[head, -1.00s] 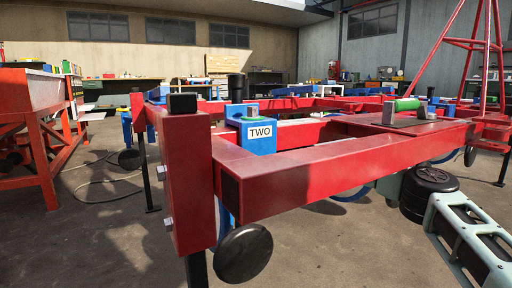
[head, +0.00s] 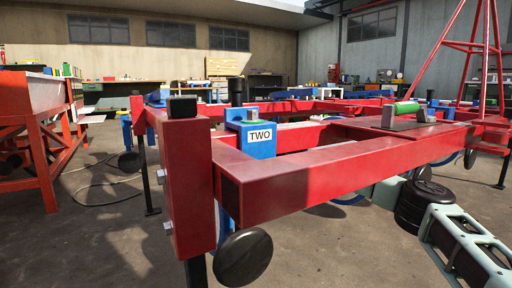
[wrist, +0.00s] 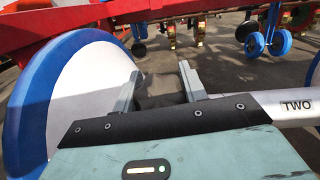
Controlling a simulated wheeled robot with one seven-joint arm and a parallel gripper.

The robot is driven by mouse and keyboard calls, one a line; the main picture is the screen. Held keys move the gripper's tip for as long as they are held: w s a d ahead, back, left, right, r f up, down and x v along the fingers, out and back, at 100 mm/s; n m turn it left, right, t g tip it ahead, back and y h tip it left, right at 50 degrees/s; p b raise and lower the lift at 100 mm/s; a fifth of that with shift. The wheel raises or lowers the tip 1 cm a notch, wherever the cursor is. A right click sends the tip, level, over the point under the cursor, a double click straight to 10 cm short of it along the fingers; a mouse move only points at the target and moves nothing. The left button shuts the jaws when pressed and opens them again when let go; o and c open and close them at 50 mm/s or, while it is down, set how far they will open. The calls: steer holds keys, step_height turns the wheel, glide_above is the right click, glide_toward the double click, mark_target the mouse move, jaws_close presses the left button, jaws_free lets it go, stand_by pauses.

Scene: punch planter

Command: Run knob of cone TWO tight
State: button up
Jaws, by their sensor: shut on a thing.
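In the wrist view my gripper (wrist: 158,86) has its two grey fingers on either side of a dark, rounded knob (wrist: 160,90) and is shut on it. The knob is in shadow, so any marking on it cannot be made out. A big blue-rimmed white disc (wrist: 85,95) stands close on the left. In the head view a blue block labelled TWO (head: 258,145) sits on the red frame. The gripper is hidden there behind the red beam.
A black round foot (head: 243,256) hangs below. Further blue wheels (wrist: 265,38) are beyond in the wrist view. The floor at front left is open.

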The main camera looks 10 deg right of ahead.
steer(key=m+h, duration=0.2)
steer(key=m, duration=0.1)
steer(key=m+t+h, duration=0.1)
steer(key=m+h, duration=0.1)
steer(key=h, duration=0.1)
steer(key=shift+d+m, duration=0.2)
steer(key=shift+m, duration=0.2)
steer(key=shift+w+d+m+g+h+p, duration=0.15)
steer(key=shift+m+h+p, duration=0.1)
steer(key=shift+m+h, duration=0.5)
steer(key=shift+s+d+m+g+h+p, duration=0.1)
steer(key=shift+m+h+p, duration=0.15)
steer(key=shift+m+h, duration=0.55)
steer(key=shift+w+d+m+g+h+p, duration=0.15)
steer(key=shift+m+h+p, duration=0.1)
steer(key=shift+m+h, duration=0.5)
steer(key=shift+s+f, duration=0.1)
steer(key=shift+s, duration=0.05)
steer(key=o, duration=1)
